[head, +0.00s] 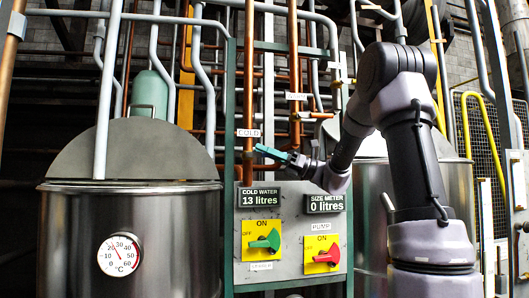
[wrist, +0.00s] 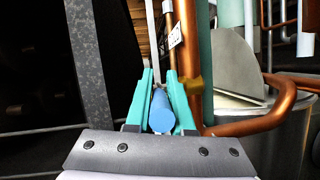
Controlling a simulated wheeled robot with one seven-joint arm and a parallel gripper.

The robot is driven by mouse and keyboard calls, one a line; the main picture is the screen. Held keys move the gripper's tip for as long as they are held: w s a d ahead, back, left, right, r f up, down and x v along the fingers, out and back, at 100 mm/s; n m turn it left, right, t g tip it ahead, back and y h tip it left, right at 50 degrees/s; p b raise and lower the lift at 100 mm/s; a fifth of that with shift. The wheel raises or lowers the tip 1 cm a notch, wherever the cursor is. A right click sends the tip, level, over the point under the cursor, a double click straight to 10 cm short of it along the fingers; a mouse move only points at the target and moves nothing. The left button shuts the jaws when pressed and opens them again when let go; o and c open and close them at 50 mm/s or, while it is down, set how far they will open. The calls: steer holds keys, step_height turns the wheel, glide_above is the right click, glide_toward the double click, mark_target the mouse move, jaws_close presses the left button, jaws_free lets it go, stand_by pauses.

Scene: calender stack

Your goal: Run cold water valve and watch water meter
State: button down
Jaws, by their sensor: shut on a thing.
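My gripper (head: 264,152) reaches left to the pipes above the control panel, just below a label reading COLD (head: 248,133). In the wrist view, my gripper's teal fingers (wrist: 161,78) are shut on a blue valve handle (wrist: 161,112), which lies between them. The handle is hidden in the head view. The cold water meter (head: 261,197) reads 13 litres. It sits at the panel's upper left, below my gripper. Whether water is flowing cannot be told from one moment.
The size meter (head: 325,203) reads 0 litres. Below the meters are a green switch (head: 265,241) and a red pump switch (head: 327,256) on yellow plates. A steel tank (head: 180,245) with a thermometer dial (head: 119,255) stands left. Copper pipes (head: 292,60) crowd around my gripper.

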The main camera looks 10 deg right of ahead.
steer(key=h, duration=0.2)
steer(key=r+h, duration=0.1)
steer(key=shift+a+r+n+g, duration=0.1)
steer(key=shift+a+n+g, duration=0.15)
steer(key=shift+n+g, duration=0.05)
steer(key=c, duration=0.8)
jaws_free()
steer(key=shift+d, duration=0.1)
steer(key=d, duration=0.3)
steer(key=s+d+f, duration=0.1)
steer(key=d, duration=0.6)
steer(key=shift+s+d+f, duration=0.15)
steer(key=shift+s+d, duration=0.1)
steer(key=shift+s, duration=0.05)
